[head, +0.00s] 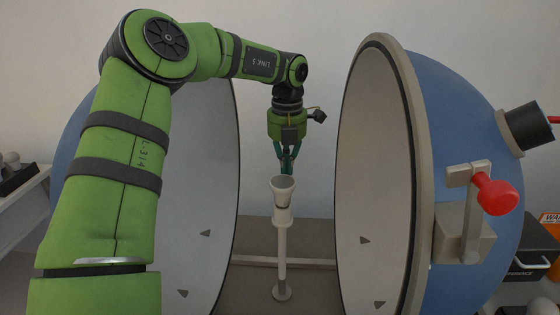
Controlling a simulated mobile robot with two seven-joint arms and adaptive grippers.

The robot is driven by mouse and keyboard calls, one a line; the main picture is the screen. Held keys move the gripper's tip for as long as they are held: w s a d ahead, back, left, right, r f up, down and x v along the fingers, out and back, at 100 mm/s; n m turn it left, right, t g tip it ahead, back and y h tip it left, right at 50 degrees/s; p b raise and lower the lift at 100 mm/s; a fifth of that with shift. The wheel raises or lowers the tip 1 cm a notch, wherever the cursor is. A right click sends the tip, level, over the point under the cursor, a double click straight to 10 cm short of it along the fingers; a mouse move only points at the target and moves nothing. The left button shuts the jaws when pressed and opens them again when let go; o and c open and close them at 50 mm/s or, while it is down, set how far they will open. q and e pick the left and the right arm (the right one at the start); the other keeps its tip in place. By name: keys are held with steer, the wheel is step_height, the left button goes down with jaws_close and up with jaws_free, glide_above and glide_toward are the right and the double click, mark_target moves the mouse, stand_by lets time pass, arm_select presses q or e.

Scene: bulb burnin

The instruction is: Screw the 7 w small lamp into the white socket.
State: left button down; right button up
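I cannot make out the 7 w small lamp in this view. My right gripper is out of view.
The left sphere half (205,190) and right sphere half (372,180) flank the post closely. A red-knobbed latch (497,194) sticks out from the right half. A pale shelf (22,184) with small items is at the far left. Dark equipment (525,268) sits at the lower right.

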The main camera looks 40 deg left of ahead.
arm_select(q)
steer(key=d+m+p, duration=0.1)
steer(key=d+m, duration=0.5)
steer(key=m, duration=0.9)
steer(key=shift+s+d, duration=0.35)
steer(key=shift+s, duration=0.1)
steer(key=c, duration=1.6)
jaws_free()
steer(key=shift+c, duration=0.2)
